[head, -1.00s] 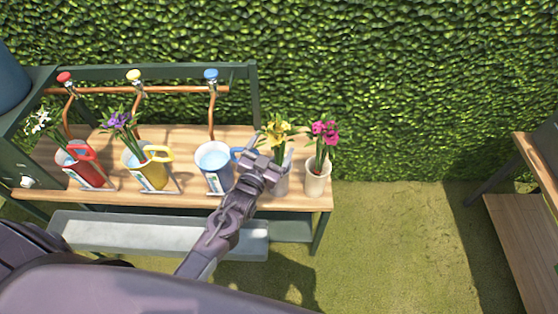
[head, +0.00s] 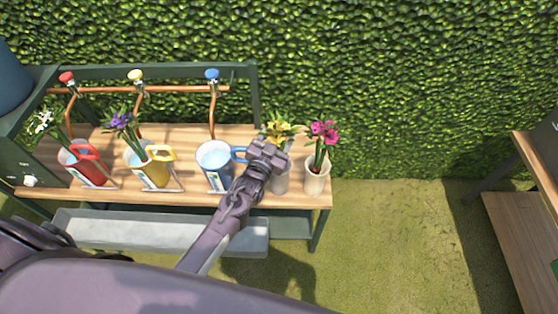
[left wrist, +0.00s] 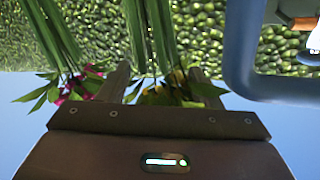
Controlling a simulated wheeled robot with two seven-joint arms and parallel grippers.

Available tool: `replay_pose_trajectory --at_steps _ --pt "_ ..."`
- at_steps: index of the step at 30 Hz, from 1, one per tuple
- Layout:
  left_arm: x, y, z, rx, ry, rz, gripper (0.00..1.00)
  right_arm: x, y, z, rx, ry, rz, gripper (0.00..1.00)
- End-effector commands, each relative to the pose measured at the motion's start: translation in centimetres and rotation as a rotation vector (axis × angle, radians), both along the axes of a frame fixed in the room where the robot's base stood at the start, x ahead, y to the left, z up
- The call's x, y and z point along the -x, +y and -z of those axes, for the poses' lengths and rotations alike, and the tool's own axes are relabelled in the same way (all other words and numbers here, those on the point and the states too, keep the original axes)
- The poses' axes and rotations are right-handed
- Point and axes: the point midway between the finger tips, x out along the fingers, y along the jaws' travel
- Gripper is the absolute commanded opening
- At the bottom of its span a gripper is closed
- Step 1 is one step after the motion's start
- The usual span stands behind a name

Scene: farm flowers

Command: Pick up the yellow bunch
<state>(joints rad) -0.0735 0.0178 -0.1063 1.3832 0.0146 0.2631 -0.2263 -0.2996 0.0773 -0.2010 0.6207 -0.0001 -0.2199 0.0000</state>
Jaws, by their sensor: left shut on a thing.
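The yellow bunch (head: 279,126) stands upright in a pale pot (head: 281,182) near the right end of the wooden bench. My left gripper (head: 274,146) is at the bunch, just below its blooms, and hides part of the stems and pot. In the left wrist view the gripper's fingers (left wrist: 156,80) are shut on the bunch, with long green stems (left wrist: 148,35) running between them. Yellow petals (left wrist: 172,78) show between the fingers, partly hidden by leaves. My right gripper is not in view.
A pot of pink flowers (head: 318,175) stands close on the right. A blue-handled watering can (head: 213,160) is close on the left; yellow (head: 150,170) and red (head: 83,165) ones stand farther left. A hedge (head: 400,80) rises behind.

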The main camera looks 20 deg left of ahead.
Motion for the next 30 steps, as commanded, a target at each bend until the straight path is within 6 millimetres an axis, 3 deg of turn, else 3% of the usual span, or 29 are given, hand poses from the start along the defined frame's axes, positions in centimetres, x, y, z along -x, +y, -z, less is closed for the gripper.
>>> replay_pose_trajectory --at_steps 1,5,14,19,23,30 --pt "0.0 0.0 0.0 0.000 0.001 0.000 0.30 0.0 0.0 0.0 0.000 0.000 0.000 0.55" --pt "0.0 0.0 0.0 0.000 0.001 0.000 0.13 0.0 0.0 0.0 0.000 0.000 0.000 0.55" --pt "0.0 0.0 -0.2 0.000 -0.001 0.000 0.13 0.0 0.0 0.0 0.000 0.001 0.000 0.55" --pt "-0.1 0.0 -1.5 -0.001 -0.004 0.000 0.13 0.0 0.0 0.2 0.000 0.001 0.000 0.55" --pt "0.0 0.0 -3.9 0.000 -0.007 0.001 0.13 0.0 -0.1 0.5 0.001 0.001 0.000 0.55" --pt "0.0 0.0 -10.9 0.001 -0.008 0.001 0.13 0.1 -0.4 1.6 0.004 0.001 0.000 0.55"
